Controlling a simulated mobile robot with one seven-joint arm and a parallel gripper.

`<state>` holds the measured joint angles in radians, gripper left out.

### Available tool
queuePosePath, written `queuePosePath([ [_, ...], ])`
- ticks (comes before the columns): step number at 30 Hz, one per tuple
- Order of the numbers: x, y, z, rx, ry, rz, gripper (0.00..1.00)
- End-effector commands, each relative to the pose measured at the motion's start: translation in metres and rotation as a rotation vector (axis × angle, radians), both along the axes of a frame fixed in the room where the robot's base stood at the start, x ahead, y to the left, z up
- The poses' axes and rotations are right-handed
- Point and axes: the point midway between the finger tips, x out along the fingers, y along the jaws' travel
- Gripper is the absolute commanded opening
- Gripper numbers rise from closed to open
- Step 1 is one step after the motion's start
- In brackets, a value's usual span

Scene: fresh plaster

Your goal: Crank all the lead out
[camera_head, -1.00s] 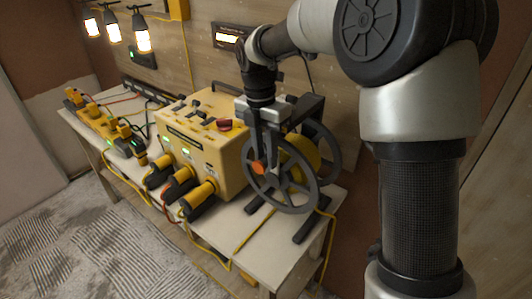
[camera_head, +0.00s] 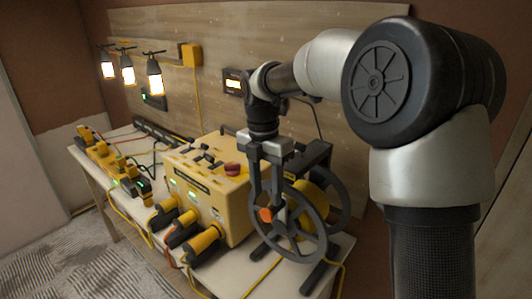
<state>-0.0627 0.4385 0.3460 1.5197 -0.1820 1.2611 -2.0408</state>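The cable reel (camera_head: 326,238) stands on the near right end of the bench. It has a dark spoked wheel, an orange crank knob (camera_head: 265,215) on the wheel's left side, and a yellow drum (camera_head: 309,203) behind the spokes. Yellow lead (camera_head: 262,275) lies on the bench in front of the reel. How much is wound on the drum is hidden. My gripper (camera_head: 266,203) points down at the wheel, its two fingers apart just above or around the knob. I cannot tell whether they press on it.
A yellow power box (camera_head: 210,181) with a red button and several plugs stands left of the reel. A yellow socket strip (camera_head: 105,155) and loose cables lie farther left on the bench (camera_head: 140,142). Three lit lamps (camera_head: 128,70) hang at the wall. Open floor lies front left.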

Motion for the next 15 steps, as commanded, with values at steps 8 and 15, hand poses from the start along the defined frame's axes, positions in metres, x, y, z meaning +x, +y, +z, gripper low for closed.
queuePosePath([
  [8,0.003,0.002,0.072,-0.001,-0.001,-0.001,0.40],
  [15,0.004,0.004,0.120,-0.003,0.001,-0.001,0.40],
])
